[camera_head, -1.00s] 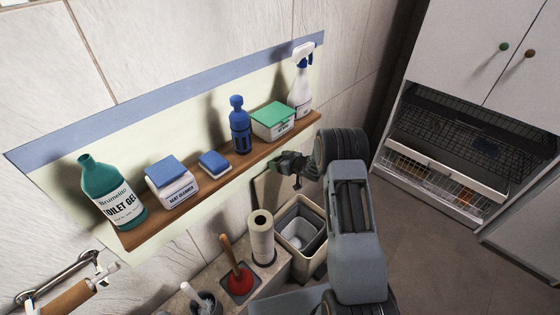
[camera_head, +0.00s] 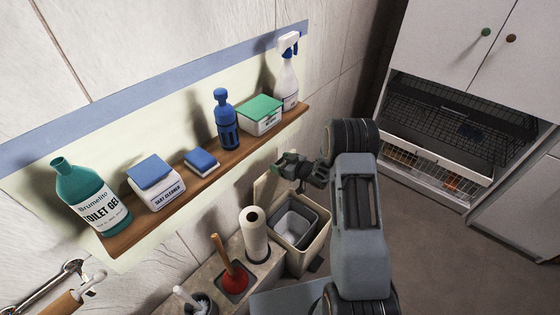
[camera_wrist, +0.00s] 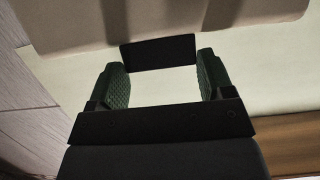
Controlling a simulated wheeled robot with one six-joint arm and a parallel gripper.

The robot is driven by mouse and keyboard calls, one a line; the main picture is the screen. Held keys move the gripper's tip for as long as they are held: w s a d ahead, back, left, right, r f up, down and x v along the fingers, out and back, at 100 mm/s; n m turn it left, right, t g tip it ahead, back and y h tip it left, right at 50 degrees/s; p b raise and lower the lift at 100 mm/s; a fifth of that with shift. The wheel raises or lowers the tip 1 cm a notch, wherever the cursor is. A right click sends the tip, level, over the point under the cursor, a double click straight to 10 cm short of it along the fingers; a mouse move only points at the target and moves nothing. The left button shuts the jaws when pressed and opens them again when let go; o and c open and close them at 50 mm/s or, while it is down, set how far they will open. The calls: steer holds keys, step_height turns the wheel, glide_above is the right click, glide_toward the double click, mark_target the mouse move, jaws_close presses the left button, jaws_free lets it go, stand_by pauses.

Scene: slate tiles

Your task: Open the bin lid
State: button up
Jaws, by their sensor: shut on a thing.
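The beige bin (camera_head: 318,238) stands on the floor right of the paper roll, its top open and a grey inner bucket (camera_head: 291,232) showing. Its lid (camera_head: 262,188) is raised, upright or nearly so, at the bin's wall side, and partly hidden by my gripper. My gripper (camera_head: 284,163) is at the lid's upper edge, below the shelf. In the wrist view, the beige lid (camera_wrist: 75,28) fills the top, and a dark tab (camera_wrist: 158,53) on it lies between the green fingertips of my gripper (camera_wrist: 162,72), which is shut on it.
A wooden shelf (camera_head: 180,186) with bottles and boxes runs just above and left of my gripper. A paper roll (camera_head: 254,232) and a red plunger (camera_head: 234,279) stand on a ledge beside the bin. A white cabinet (camera_head: 440,40) is at right, with bare floor before it.

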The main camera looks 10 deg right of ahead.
steer(key=shift+f, duration=0.15)
steer(key=o, duration=1.3)
steer(key=p+v, duration=0.1)
steer(key=v, duration=1.2)
steer(key=shift+s+d+r, duration=0.2)
steer(key=shift+s, duration=0.1)
